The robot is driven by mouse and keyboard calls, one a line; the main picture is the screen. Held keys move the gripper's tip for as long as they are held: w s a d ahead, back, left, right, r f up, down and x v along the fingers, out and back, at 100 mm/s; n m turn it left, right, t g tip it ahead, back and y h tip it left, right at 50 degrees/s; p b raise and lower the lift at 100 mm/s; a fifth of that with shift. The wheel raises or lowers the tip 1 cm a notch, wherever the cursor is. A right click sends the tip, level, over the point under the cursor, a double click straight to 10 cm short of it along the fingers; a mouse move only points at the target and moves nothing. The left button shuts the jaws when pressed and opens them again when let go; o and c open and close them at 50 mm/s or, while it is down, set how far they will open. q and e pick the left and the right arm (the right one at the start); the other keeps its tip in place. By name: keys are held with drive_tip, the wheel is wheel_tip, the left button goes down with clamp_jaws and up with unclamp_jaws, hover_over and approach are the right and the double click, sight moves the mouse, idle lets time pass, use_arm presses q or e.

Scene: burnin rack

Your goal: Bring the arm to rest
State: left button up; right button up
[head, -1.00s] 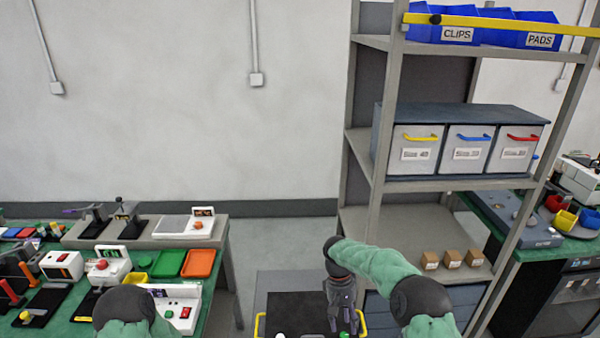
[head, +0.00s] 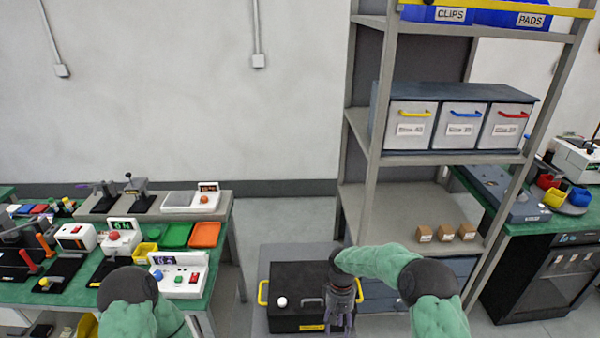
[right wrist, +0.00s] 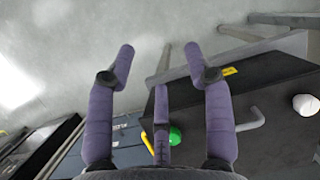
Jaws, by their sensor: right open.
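My right arm, green-sleeved, reaches in from the right in the head view. My right gripper (head: 341,322) points down in front of the black case (head: 285,273) with yellow side handles, covering part of its right side. In the right wrist view its purple fingers (right wrist: 160,75) are spread apart with nothing between the tips. The black case (right wrist: 272,85) shows there to the right of the fingers, with a grey handle, a white knob and a green knob. My left arm shows only as a green sleeve and dark joint at the lower left; its gripper is out of view.
A grey shelf rack (head: 362,190) stands to the right, holding blue bins, a unit of three drawers (head: 461,125) and small brown boxes (head: 446,233). A green-topped bench (head: 205,300) with devices and trays is at left. Open floor lies between bench and rack.

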drive_tip(key=s+f+m+t+y, duration=0.1)
drive_tip(key=s+f, duration=0.3)
drive_tip(key=s, duration=0.4)
drive_tip(key=s+a+f+m+t+y, duration=0.1)
drive_tip(key=s+f, duration=0.3)
drive_tip(key=s, duration=0.4)
drive_tip(key=s+a+f+m+t+y, duration=0.1)
drive_tip(key=s+f, duration=0.3)
drive_tip(key=s, duration=0.4)
drive_tip(key=shift+s+m+t+y, duration=0.4)
drive_tip(key=shift+m+t, duration=0.2)
drive_tip(key=shift+m, duration=0.3)
drive_tip(key=shift+w, duration=0.1)
